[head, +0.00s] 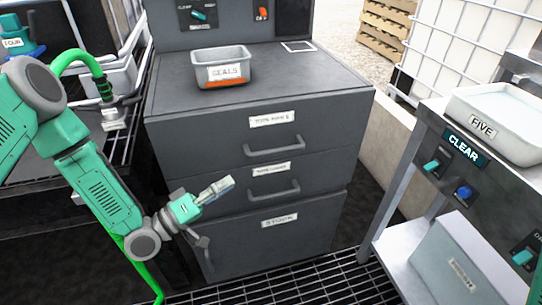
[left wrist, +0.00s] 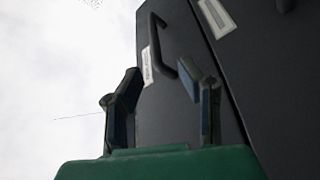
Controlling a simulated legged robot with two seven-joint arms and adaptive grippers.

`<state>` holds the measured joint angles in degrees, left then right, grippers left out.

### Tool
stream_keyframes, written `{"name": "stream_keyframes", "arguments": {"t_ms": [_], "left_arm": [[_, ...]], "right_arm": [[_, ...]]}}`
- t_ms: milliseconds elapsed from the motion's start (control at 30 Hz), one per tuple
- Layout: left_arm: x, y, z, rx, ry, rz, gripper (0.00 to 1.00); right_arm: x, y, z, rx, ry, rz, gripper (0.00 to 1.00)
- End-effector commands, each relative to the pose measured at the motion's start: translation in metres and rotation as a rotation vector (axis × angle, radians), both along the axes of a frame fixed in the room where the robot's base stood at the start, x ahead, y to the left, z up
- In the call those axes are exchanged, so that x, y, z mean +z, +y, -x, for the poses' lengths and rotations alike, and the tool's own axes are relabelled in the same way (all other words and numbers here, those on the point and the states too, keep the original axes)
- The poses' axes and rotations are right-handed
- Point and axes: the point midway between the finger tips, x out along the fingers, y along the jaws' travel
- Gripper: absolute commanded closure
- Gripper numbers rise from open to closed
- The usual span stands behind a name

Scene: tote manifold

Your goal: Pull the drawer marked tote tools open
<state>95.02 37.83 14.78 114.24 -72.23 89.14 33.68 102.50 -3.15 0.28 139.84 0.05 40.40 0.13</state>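A dark grey cabinet (head: 190,160) has stacked drawers, each with a white label. The top drawer's label (head: 272,119) is small and hard to read, perhaps tote tools; its bar handle (head: 274,148) is below it. The middle drawer has its own label (head: 271,171) and handle (head: 274,190). All drawers look shut. My left gripper (head: 214,218) is open and empty, in front of the cabinet's left side, left of the handles and touching none. In the left wrist view its open fingers (left wrist: 164,95) point toward a handle (left wrist: 160,45); I cannot tell which. My right gripper is out of view.
A grey bin marked seals (head: 222,68) sits on the cabinet top. At right, a metal bench (head: 402,200) carries a tray marked five (head: 497,120) and a clear sign (head: 465,147). A rack (head: 128,110) stands at left. Grating floor (head: 290,282) lies open in front.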

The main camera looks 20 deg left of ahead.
Motion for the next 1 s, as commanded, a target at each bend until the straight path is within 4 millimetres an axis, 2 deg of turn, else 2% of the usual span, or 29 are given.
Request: {"name": "stream_keyframes", "arguments": {"t_ms": [100,267,700,1000], "left_arm": [[0.007,0.002,-0.003,-0.005,-0.031,0.027,0.67],[0.012,-0.01,-0.019,-0.007,-0.033,0.028,0.67],[0.029,-0.062,-0.088,-0.007,-0.031,0.027,0.67],[0.036,-0.076,-0.107,-0.006,-0.028,0.027,0.67]], "right_arm": [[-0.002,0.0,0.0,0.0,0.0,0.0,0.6],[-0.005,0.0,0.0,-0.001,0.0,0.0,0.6],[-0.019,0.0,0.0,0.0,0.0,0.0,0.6],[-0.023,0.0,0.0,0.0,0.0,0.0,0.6]]}}
